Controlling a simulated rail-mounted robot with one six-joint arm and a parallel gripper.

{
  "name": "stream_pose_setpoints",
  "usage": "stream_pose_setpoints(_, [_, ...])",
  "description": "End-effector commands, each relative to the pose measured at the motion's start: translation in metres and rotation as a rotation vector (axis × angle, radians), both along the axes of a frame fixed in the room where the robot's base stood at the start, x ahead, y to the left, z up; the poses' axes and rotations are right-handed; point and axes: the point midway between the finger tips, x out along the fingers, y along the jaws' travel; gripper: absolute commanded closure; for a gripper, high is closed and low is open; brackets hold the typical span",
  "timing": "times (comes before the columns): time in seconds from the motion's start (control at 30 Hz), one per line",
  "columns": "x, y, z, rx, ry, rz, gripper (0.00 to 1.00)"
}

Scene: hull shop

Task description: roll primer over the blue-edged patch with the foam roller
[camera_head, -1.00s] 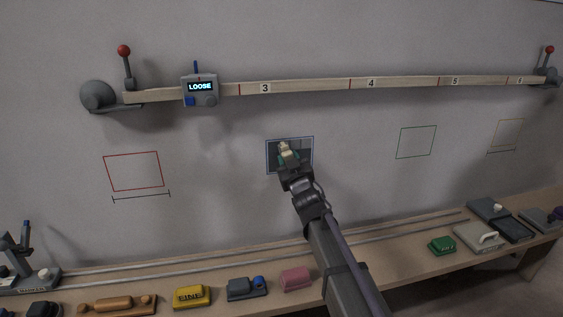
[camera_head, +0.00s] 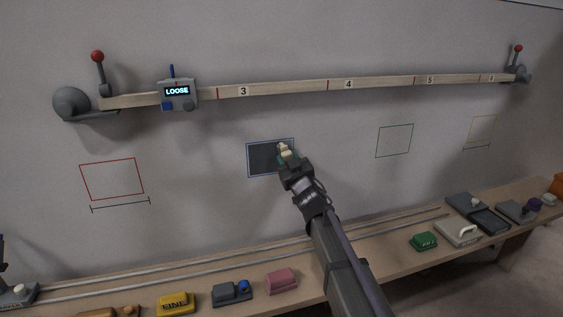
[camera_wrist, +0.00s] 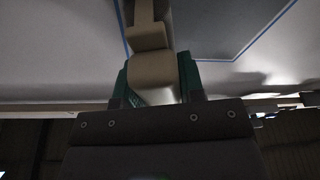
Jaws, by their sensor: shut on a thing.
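The blue-edged patch (camera_head: 262,160) is on the grey wall below the long batten, and its inside looks dark grey. My gripper (camera_head: 288,158) is at the patch's right side and covers its lower right part. Its green fingers (camera_wrist: 156,86) are shut on a beige block-like piece, which I take for the foam roller (camera_wrist: 151,70). The roller's foam end is not clearly visible, so I cannot tell if it touches the wall. In the wrist view, blue edge lines and dark surface (camera_wrist: 215,30) of the patch show beyond the roller.
The batten (camera_head: 290,86) carries a box reading LOOSE (camera_head: 178,93). Red (camera_head: 112,180), green (camera_head: 394,141) and yellow (camera_head: 481,132) outlines are on the wall. The bench (camera_head: 385,262) below holds a yellow block (camera_head: 176,303), pink block (camera_head: 281,281), green block (camera_head: 423,241) and trowel-like tool (camera_head: 457,232).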

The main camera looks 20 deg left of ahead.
Motion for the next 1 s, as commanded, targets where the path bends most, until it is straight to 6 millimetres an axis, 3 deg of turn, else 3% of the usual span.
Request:
stream_pose_setpoints(0.17, [0.002,-0.003,0.000,0.000,0.000,-0.001,0.85])
stream_pose_setpoints(0.47, [0.016,-0.025,0.000,0.000,-0.001,-0.001,0.85])
stream_pose_setpoints(0.63, [0.017,-0.026,0.002,0.000,0.000,0.000,0.85])
stream_pose_setpoints(0.83, [0.017,-0.025,0.019,0.000,0.000,0.000,0.85])
stream_pose_setpoints(1.0, [0.016,-0.024,0.016,0.000,0.000,0.000,0.85])
